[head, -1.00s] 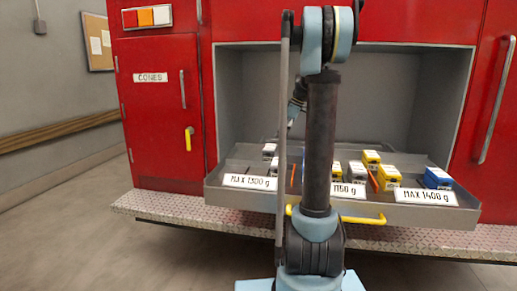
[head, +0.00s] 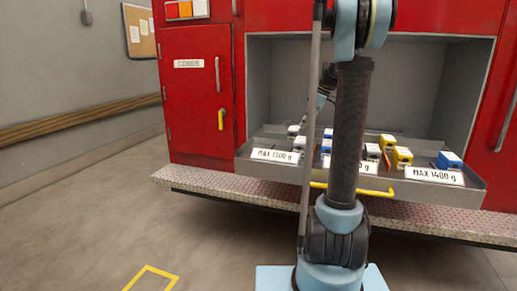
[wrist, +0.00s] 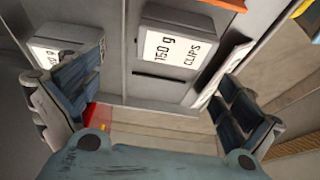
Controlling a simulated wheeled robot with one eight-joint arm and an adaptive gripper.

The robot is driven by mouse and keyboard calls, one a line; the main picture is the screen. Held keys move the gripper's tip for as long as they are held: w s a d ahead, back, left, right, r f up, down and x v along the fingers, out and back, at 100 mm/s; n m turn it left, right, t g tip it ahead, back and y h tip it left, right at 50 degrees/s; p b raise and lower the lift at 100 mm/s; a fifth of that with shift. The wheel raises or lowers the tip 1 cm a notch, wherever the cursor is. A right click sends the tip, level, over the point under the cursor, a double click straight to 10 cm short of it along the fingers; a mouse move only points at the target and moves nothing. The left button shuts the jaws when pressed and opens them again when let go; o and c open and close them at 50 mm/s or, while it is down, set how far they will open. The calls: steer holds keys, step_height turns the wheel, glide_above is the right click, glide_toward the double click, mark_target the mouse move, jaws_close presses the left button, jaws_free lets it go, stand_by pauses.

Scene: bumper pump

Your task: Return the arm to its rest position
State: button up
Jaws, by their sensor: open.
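My arm stands upright in front of the red truck in the head view, with a dark link (head: 324,92) reaching toward the open compartment. My gripper is hard to make out there. In the wrist view my gripper (wrist: 155,105) is open, its two dark blue fingers spread apart with nothing held between them. A white box labelled "150 g CLIPS" (wrist: 168,50) lies beyond the fingers. Another white box (wrist: 48,50) is partly behind the left finger.
A grey tray (head: 440,190) with a yellow handle (head: 380,193) extends from the truck and holds several small boxes. A tread-plate bumper (head: 200,181) runs below. A red door labelled "CONES" (head: 190,100) is shut. Yellow floor marking (head: 160,270) lies on open floor at left.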

steer(key=s+a+f+m+h, duration=0.1)
steer(key=s+f+m, duration=0.1)
steer(key=s, duration=0.6)
steer(key=s+a+f+m+h, duration=0.1)
steer(key=s+m, duration=0.2)
steer(key=s, duration=0.5)
steer(key=s+a+f+m, duration=0.2)
steer(key=s, duration=0.6)
steer(key=s+f+m+h, duration=0.2)
steer(key=s+f+m, duration=0.4)
steer(key=s+f, duration=0.7)
steer(key=s+d, duration=0.1)
steer(key=s, duration=0.3)
steer(key=shift+s+f+m+t, duration=0.2)
steer(key=shift+m+t, duration=0.2)
